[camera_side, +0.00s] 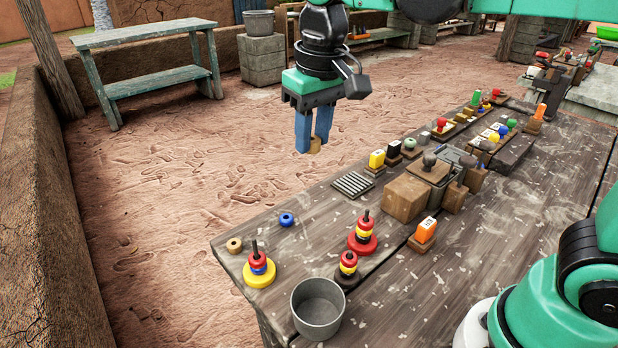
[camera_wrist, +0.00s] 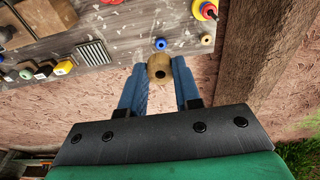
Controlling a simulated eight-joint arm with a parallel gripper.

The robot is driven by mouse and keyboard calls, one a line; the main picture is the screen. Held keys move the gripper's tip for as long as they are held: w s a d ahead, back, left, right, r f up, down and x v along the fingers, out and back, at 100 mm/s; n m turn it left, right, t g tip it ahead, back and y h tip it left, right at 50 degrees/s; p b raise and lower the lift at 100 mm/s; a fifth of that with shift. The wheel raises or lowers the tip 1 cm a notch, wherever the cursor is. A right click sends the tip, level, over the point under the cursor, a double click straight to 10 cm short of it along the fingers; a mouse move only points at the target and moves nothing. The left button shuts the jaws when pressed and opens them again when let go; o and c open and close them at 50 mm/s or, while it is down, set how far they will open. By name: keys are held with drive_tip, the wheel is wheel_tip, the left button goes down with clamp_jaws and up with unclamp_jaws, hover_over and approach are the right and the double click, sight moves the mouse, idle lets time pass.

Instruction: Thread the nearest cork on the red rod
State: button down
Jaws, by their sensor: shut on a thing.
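My gripper (camera_side: 311,135) hangs in the air beyond the table's far left edge, its blue fingers pointing down. It is shut on a tan cork (camera_side: 315,147); the wrist view shows this cork (camera_wrist: 154,73) between the fingertips, with a dark hole in it. Another tan ring (camera_side: 234,245) lies flat at the table's left corner, also in the wrist view (camera_wrist: 206,40). Three short rods with stacked rings stand nearby: one on a yellow disc (camera_side: 259,272), one on a red disc (camera_side: 363,243), one on a dark base (camera_side: 348,268). The rod tips look dark; I cannot tell which is red.
A blue ring (camera_side: 287,219) lies near the table's far edge. A grey metal pot (camera_side: 318,310) stands at the near edge. A slotted grate (camera_side: 353,184), wooden blocks (camera_side: 405,198) and an orange block (camera_side: 426,230) stand to the right. The wooden table (camera_side: 310,215) is clear around the blue ring.

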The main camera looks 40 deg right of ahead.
drive_tip(key=c, duration=1.3)
unclamp_jaws()
clamp_jaws()
hover_over(368, 210)
wheel_tip(368, 210, down, 6)
drive_tip(key=shift+a+r, duration=0.1)
drive_tip(key=shift+r, duration=0.1)
drive_tip(key=shift+s+f, duration=0.1)
drive_tip(key=shift+f, duration=2.3)
drive_tip(key=shift+f, duration=1.6)
drive_tip(key=o, duration=1.3)
unclamp_jaws()
drive_tip(key=shift+c, duration=0.2)
